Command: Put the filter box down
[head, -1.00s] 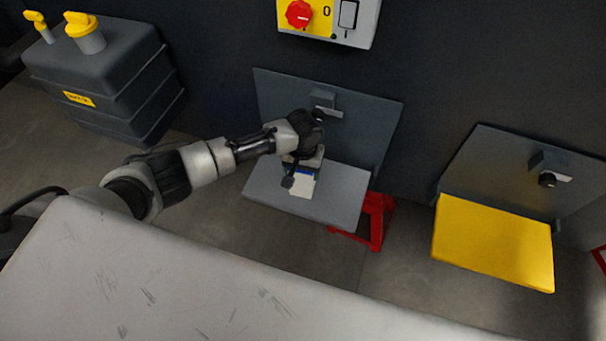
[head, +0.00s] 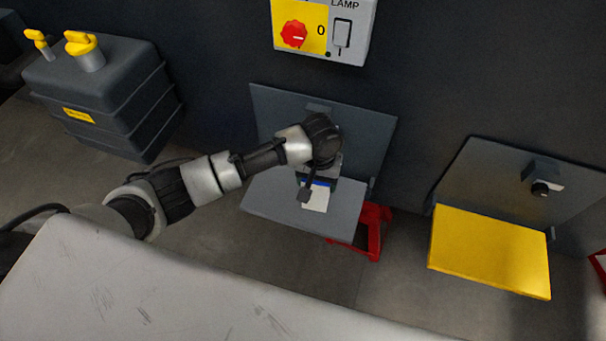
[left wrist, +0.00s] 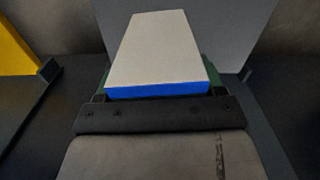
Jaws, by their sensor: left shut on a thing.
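The filter box is a flat block with a white top and a blue edge. In the head view the filter box (head: 317,199) shows over the grey shelf (head: 268,200). In the left wrist view the filter box (left wrist: 158,48) sticks out beyond the fingers, with its blue edge toward me. My left gripper (head: 318,184) is shut on it; in the left wrist view the gripper (left wrist: 158,93) is at its near end. I cannot tell whether the box touches the shelf. My right gripper is not in view.
A yellow shelf (head: 488,252) stands to the right, with a dark latch (head: 541,187) above it. A control panel with a red knob (head: 294,34) is on the wall above. A dark tank (head: 105,95) with yellow caps stands at the left. The grey shelf's left part is clear.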

